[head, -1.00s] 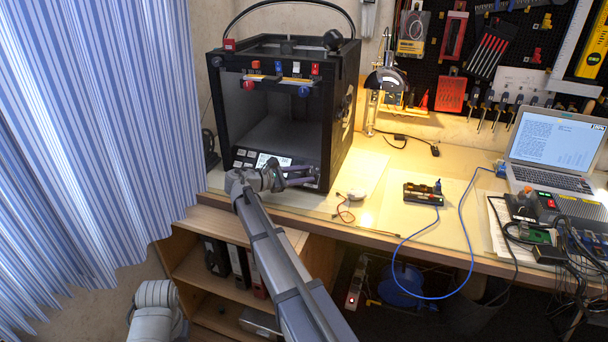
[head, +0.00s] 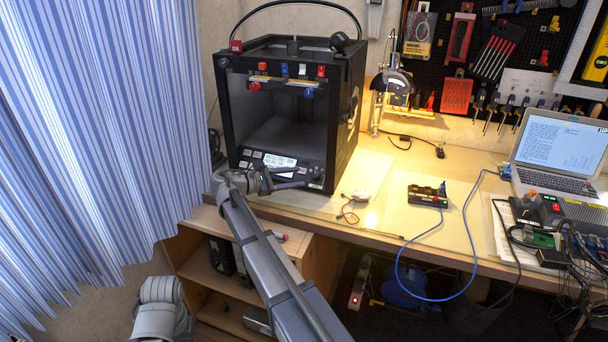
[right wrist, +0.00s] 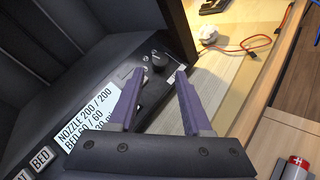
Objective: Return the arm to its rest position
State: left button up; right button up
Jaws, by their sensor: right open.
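My right arm (head: 262,255) reaches up from the bottom of the head view to the front of the black 3D printer (head: 283,110). My right gripper (head: 304,177) is open and empty, in front of the printer's lower control panel. In the right wrist view its two purple fingers (right wrist: 157,103) stand apart with nothing between them. The panel's knob (right wrist: 158,59) and screen (right wrist: 90,118) show beyond and beside them. I cannot tell whether a finger touches the panel. A pale grey link of my left arm (head: 160,308) shows at lower left; its gripper is out of view.
A striped curtain (head: 95,130) hangs at the left. The workbench (head: 390,180) holds a small circuit box (head: 428,195), a laptop (head: 555,150) and cables. A red-capped item (head: 281,237) lies on the wooden shelf unit (head: 200,275) below. Floor shows at lower left.

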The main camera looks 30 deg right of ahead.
jog(key=shift+v, duration=1.05)
jog(key=s+a+r+m+y+p, duration=0.2)
jog(key=s+a+m+y+p, duration=0.2)
jog(key=s+a+y+p, duration=0.3)
jog(key=s+a+r+m+y+p, duration=0.2)
jog(key=s+a+m+y+p, duration=0.2)
jog(key=s+a+p, duration=1)
jog(key=s+a+y, duration=0.3)
jog(key=s+a, duration=0.3)
jog(key=a, duration=0.2)
jog(key=shift+s+a, duration=0.15)
jog(key=shift+s, duration=0.2)
